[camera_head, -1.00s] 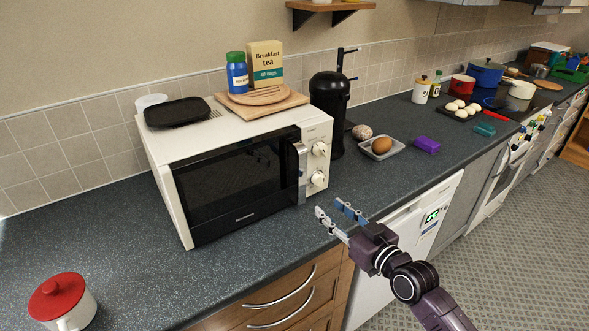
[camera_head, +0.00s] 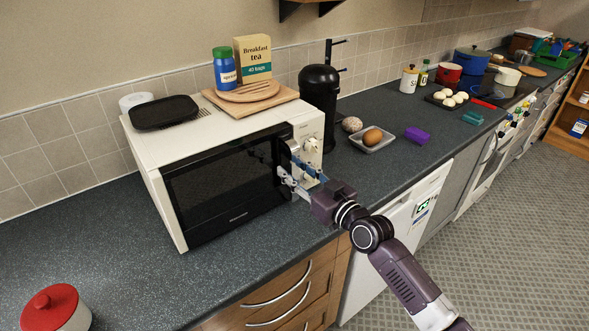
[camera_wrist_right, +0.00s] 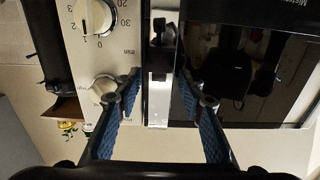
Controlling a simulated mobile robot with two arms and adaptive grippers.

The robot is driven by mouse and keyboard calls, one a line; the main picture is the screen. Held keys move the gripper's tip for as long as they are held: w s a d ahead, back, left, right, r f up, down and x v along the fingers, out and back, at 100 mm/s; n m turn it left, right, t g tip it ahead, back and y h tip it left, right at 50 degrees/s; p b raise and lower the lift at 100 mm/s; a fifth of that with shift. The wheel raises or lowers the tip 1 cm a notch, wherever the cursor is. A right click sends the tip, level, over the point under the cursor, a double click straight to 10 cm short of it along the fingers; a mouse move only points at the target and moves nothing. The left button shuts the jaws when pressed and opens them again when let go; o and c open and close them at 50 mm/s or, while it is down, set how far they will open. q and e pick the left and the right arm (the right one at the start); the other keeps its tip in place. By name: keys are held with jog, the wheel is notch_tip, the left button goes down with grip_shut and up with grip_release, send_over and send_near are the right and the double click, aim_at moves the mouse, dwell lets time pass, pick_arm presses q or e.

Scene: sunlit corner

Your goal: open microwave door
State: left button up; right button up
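The white microwave (camera_head: 215,130) stands on the counter with its black-windowed door (camera_head: 225,185) closed. Its upright silver door handle (camera_head: 293,149) is at the door's right edge, beside the control knobs (camera_head: 310,145). My right gripper (camera_head: 296,172) is at the handle, hiding its lower part. In the right wrist view the handle (camera_wrist_right: 160,90) runs between the two fingers of my right gripper (camera_wrist_right: 162,92), which are apart, one on each side, with gaps to it. The dark door and the knob panel (camera_wrist_right: 98,50) flank it. My left gripper is not in view.
A black tray (camera_head: 165,112), wooden boards (camera_head: 250,100), a blue jar (camera_head: 226,68) and a tea box (camera_head: 253,58) sit on the microwave. A black urn (camera_head: 318,100) stands right of it.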

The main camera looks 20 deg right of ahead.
grip_shut()
dwell(0.3)
dwell(0.3)
